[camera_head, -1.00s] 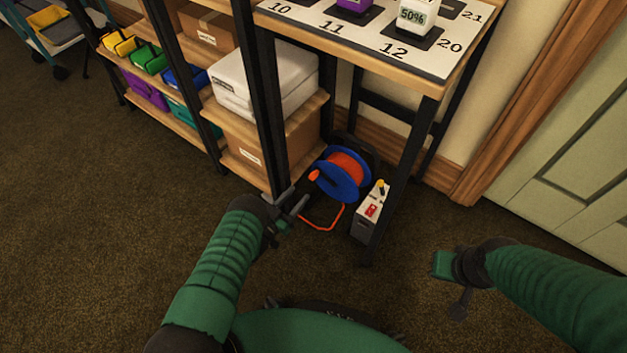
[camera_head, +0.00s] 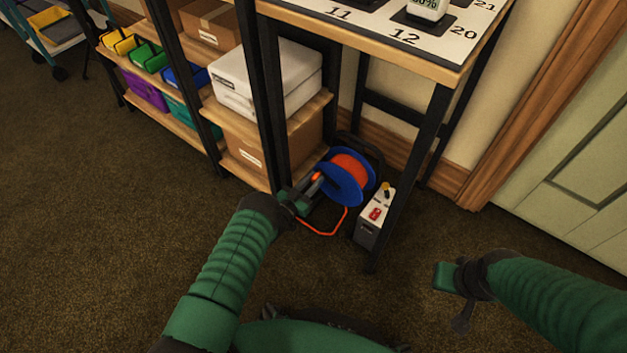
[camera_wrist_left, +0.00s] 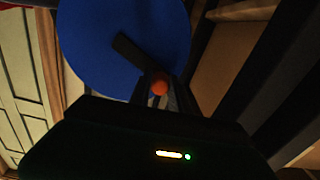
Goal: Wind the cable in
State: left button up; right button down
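The cable reel (camera_head: 336,187) stands on the floor under the table, with blue flanges and orange cable (camera_head: 350,167) wound between them. A bent orange line (camera_head: 322,234) runs low in front of it; I cannot tell whether it is loose cable or part of the stand. My left gripper (camera_head: 314,184) is at the reel's orange crank knob (camera_head: 319,175). In the left wrist view the knob (camera_wrist_left: 160,85) sits between the dark fingers, before the blue flange (camera_wrist_left: 125,35); whether they grip it is unclear. My right gripper (camera_head: 445,277) is away from the reel, its fingers unclear.
A white-topped box (camera_head: 374,217) with a red mark and yellow knob stands right of the reel. A black table leg (camera_head: 408,180) rises beside it. A shelf unit (camera_head: 262,178) with boxes is close on the left. Carpet (camera_head: 110,240) is clear in front.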

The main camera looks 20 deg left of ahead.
pick_arm(q)
grip_shut()
dwell(0.9)
jog(key=shift+r, duration=0.1)
